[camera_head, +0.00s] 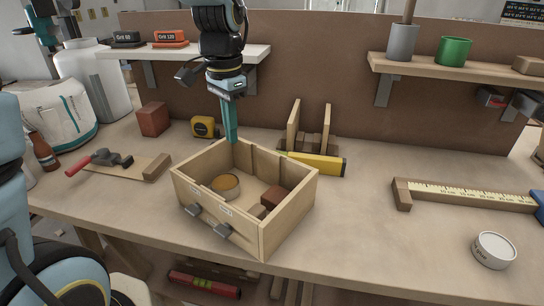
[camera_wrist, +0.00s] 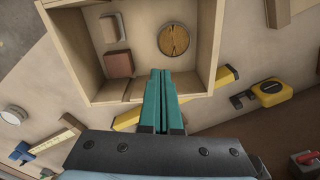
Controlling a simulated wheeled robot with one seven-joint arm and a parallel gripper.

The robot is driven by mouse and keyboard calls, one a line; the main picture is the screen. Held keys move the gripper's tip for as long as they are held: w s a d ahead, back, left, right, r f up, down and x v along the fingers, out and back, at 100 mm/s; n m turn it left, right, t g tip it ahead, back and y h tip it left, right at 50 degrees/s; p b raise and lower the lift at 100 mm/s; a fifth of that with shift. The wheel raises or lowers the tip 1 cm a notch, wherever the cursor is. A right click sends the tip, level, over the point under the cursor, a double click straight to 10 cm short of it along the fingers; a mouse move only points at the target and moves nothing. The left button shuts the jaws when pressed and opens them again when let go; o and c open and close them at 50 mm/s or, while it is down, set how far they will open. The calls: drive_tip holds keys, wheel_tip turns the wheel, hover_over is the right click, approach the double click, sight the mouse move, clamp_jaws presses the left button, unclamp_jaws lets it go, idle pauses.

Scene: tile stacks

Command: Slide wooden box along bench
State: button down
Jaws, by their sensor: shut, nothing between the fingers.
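The wooden box (camera_head: 287,222) is an open, light wood box on the middle of the workbench (camera_head: 370,232), with two metal clips on its front side. It holds a round tin (camera_head: 226,186) and reddish-brown blocks (camera_head: 273,196). My gripper (camera_head: 231,138) points down at the box's back wall, its teal fingers closed together and empty. In the wrist view the fingers (camera_wrist: 161,75) reach to the box wall (camera_wrist: 207,55) and overlap its edge. I cannot tell whether they touch it.
A yellow level (camera_head: 318,164) and upright boards (camera_head: 293,125) stand close behind the box. A tape measure (camera_head: 205,127) and red block (camera_head: 152,119) lie behind left. A white tin (camera_head: 494,250) and ruler piece (camera_head: 465,195) lie right. Bench between is clear.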

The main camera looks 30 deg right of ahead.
sight(273, 159)
drive_tip(key=s+d+m, duration=0.2)
drive_tip(key=s+d, duration=0.1)
drive_tip(key=d, duration=0.1)
drive_tip(key=shift+m, duration=0.3)
drive_tip(key=d+f+p, duration=0.1)
drive_tip(key=f, duration=0.2)
drive_tip(key=d+f, duration=0.1)
drive_tip(key=f, duration=0.1)
drive_tip(key=d+f+p, duration=0.1)
drive_tip(key=f, duration=0.2)
drive_tip(key=shift+d+f+p, duration=0.25)
drive_tip(key=shift+f+p, duration=0.05)
drive_tip(key=shift+f, duration=0.05)
drive_tip(key=shift+d+f, duration=0.1)
drive_tip(key=shift+d, duration=0.35)
